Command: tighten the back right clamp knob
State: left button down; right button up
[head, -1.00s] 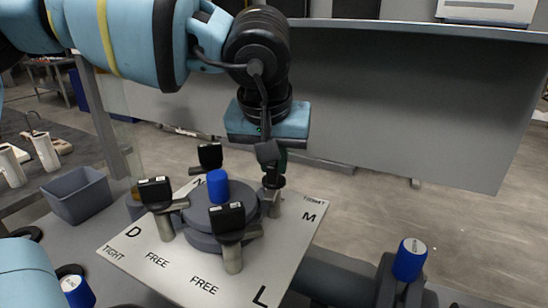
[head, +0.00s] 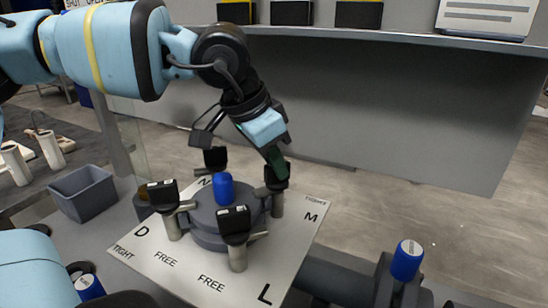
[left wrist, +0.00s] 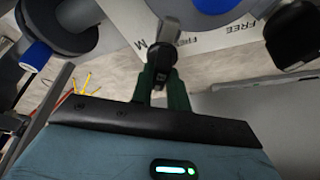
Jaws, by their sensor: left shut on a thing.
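The back right clamp knob (head: 277,177) is black and sits on a grey post beside the letter M. My left gripper (head: 276,160) comes down on it from above, tilted, with its fingers shut around the knob. In the left wrist view, the green fingers (left wrist: 163,80) are on either side of the black knob (left wrist: 167,58). The round grey press body (head: 212,234) with a blue cylinder (head: 223,188) on top stands left of it. The other black clamp knobs are at back left (head: 215,159), front left (head: 162,193) and front right (head: 234,224).
The white plate (head: 190,272) carries letters and the words TIGHT and FREE. A grey bin (head: 84,195) stands at left. A blue-capped fitting (head: 407,261) rises at the right. A grey panel (head: 400,115) stands behind the press.

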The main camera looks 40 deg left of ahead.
aim_at(258, 189)
pick_arm(q)
jog(key=shift+m, duration=0.8)
jog(key=shift+h, duration=0.3)
jog(key=c, duration=1.4)
grip_release()
jog(key=shift+o, duration=0.2)
jog(key=v, duration=0.7)
jog(key=shift+r, duration=0.4)
jog(key=shift+a, duration=0.15)
